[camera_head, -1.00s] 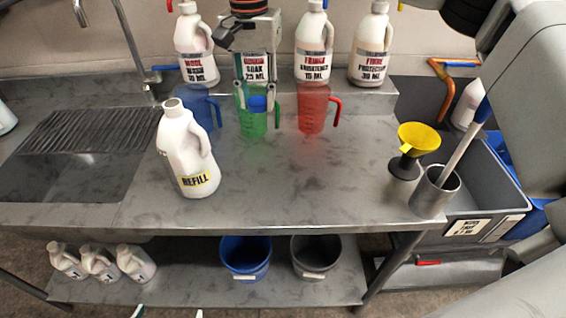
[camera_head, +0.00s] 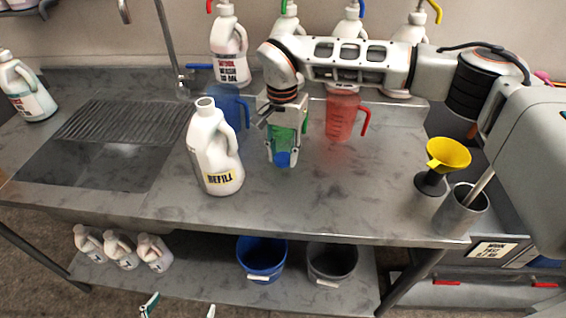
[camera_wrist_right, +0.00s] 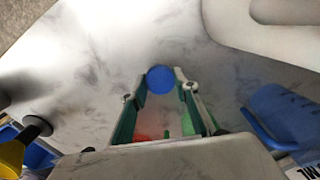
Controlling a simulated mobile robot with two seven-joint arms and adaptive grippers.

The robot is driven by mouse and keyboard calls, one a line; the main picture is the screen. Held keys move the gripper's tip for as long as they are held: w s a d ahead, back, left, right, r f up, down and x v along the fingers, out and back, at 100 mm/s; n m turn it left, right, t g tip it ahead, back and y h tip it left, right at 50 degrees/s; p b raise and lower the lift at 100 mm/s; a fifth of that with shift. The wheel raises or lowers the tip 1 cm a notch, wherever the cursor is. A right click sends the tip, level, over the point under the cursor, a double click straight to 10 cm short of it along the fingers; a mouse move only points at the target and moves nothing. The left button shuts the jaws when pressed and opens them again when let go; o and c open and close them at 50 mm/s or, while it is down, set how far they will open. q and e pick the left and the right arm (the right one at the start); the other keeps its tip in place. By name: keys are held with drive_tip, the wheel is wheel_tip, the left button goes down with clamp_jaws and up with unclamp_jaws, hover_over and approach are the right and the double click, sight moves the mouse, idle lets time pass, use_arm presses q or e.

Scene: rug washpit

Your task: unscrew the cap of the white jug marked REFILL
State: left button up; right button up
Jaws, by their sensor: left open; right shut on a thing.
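The white jug marked REFILL (camera_head: 215,155) stands upright on the steel counter, left of the middle. Its neck is bare, with no cap on it. My right gripper (camera_head: 283,155) is shut on a blue cap (camera_head: 284,160), to the right of the jug and apart from it. The cap also shows between the fingertips in the right wrist view (camera_wrist_right: 160,79), above the counter. My left gripper (camera_head: 180,307) is open and empty at the bottom edge of the head view, below and in front of the counter; only its fingertips show.
Blue (camera_head: 227,105), green (camera_head: 288,125) and red (camera_head: 342,117) measuring jugs stand behind. A yellow funnel (camera_head: 448,153) and a metal cup (camera_head: 461,211) stand at the right. The sink (camera_head: 90,165) is at the left. The front middle counter is clear.

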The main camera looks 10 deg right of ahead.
sight(283, 158)
wheel_tip(283, 158, down, 3)
drive_tip(key=shift+f, duration=0.4)
drive_tip(key=shift+f, duration=0.15)
drive_tip(key=o, duration=1.2)
